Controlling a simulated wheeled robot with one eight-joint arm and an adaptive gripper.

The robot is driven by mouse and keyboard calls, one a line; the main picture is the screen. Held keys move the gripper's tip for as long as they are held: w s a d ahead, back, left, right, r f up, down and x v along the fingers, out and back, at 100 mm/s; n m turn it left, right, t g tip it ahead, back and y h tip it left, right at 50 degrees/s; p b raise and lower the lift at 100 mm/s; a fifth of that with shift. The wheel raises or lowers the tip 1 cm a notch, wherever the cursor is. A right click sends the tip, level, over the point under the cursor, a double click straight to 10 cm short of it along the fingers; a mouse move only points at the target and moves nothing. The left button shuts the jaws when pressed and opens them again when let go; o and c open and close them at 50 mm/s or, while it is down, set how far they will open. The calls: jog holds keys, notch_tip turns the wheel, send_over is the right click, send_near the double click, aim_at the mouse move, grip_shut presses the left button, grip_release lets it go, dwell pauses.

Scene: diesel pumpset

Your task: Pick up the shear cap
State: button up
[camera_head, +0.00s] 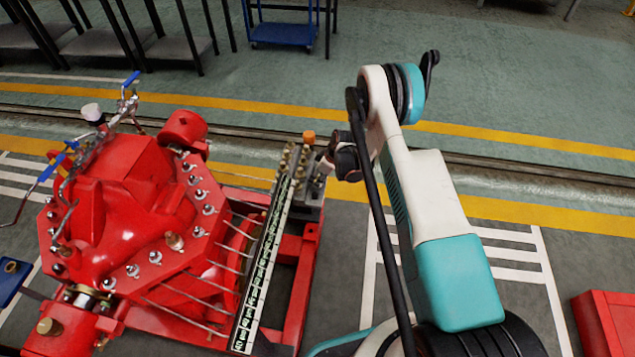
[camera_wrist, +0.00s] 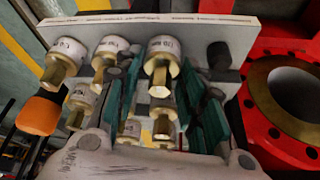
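Several small caps with brass hex bodies and white lettered tops stand in rows on a grey plate (camera_wrist: 205,30). In the wrist view, the likely shear cap (camera_wrist: 161,68) is in the middle, with others at the left (camera_wrist: 65,62) and beside it (camera_wrist: 108,62). I cannot tell from the lettering which is which. My gripper (camera_wrist: 163,85) is open, its teal-padded fingers on either side of the middle cap, seemingly apart from it. In the head view, my gripper (camera_head: 326,168) is at the right of the grey block of brass fittings (camera_head: 309,190); its fingers are hardly visible there.
A large red pump body (camera_head: 130,210) with studs and valves fills the left. An orange knob (camera_head: 308,137) rises behind the fittings; it also shows in the wrist view (camera_wrist: 38,114). A red flange (camera_wrist: 288,95) is close at the right.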

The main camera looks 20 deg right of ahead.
jog(key=c, duration=0.7)
jog(key=shift+r, duration=0.15)
notch_tip(320, 180, up, 20)
jog(key=p, duration=0.6)
jog(key=shift+p, duration=0.4)
jog(key=s+r+m+h, duration=0.1)
jog(key=s+r+m, duration=0.2)
jog(key=s+r, duration=0.2)
jog(key=s+r+m+t+h, duration=0.1)
jog(key=s+r+m, duration=0.2)
jog(key=s+r, duration=0.3)
jog(key=s+r+m+h, duration=0.1)
jog(key=s+r+m, duration=0.3)
jog(key=s, duration=0.5)
jog(key=shift+s+d+r+t+h, duration=0.15)
jog(key=shift+r+t+h, duration=0.2)
jog(key=shift+r, duration=0.3)
